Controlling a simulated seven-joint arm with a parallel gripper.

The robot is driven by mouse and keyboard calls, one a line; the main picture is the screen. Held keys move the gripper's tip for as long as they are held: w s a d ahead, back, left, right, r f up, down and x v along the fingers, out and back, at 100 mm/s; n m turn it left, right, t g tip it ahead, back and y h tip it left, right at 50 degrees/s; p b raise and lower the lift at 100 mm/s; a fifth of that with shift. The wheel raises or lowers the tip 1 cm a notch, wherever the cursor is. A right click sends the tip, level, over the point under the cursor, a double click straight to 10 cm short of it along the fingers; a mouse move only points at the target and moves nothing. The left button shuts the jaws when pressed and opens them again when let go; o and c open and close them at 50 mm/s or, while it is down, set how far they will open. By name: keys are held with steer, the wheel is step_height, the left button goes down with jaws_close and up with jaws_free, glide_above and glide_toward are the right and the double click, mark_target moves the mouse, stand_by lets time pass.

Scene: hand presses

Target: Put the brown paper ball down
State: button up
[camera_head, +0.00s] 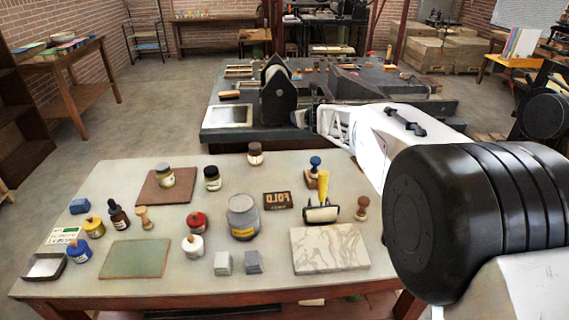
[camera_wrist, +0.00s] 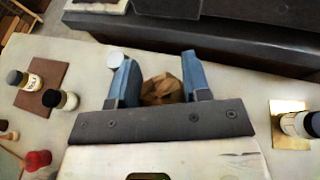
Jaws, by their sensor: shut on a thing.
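The brown paper ball (camera_wrist: 161,88) is crumpled and sits between the two blue fingers of my gripper (camera_wrist: 157,72) in the wrist view. The gripper is shut on it, and the dark gripper body hides its near side. The pale worktable (camera_wrist: 235,80) shows beyond the fingers. In the head view, my white arm reaches in from the right above the far side of the worktable (camera_head: 120,222). I cannot make out the ball there.
A brown mat with a jar (camera_head: 166,176), a black-capped jar (camera_head: 212,179) and a brown-topped jar (camera_head: 255,154) stand on the worktable's far half. A grey tin (camera_head: 243,217), a yellow-handled roller (camera_head: 322,198) and a marble slab (camera_head: 330,248) are nearer. A dark press bench stands behind.

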steer(key=w+a+f+n+g+y, duration=0.5)
steer(key=w+f+n+y, duration=0.1)
steer(key=f+n+y, duration=0.1)
steer(key=shift+w+a+f+n, duration=0.2)
steer(key=shift+a+f+n, duration=0.1)
steer(key=shift+a+f, duration=0.1)
steer(key=shift+w+a+f+n+g+y, duration=0.2)
steer(key=shift+f+n+g, duration=0.1)
steer(key=shift+f+g, duration=0.15)
steer(key=shift+w+a+f+n+g+y, duration=0.1)
steer(key=shift+w+f+n+g+y, duration=0.15)
steer(key=shift+f+n+g, duration=0.15)
steer(key=shift+w+a+f+n+g+y, duration=0.2)
steer(key=shift+f+g, duration=0.15)
steer(key=shift+f, duration=0.15)
stand_by(0.8)
steer(key=shift+f, duration=0.1)
stand_by(0.4)
steer(key=shift+f, duration=3.1)
steer(key=shift+f, duration=1.85)
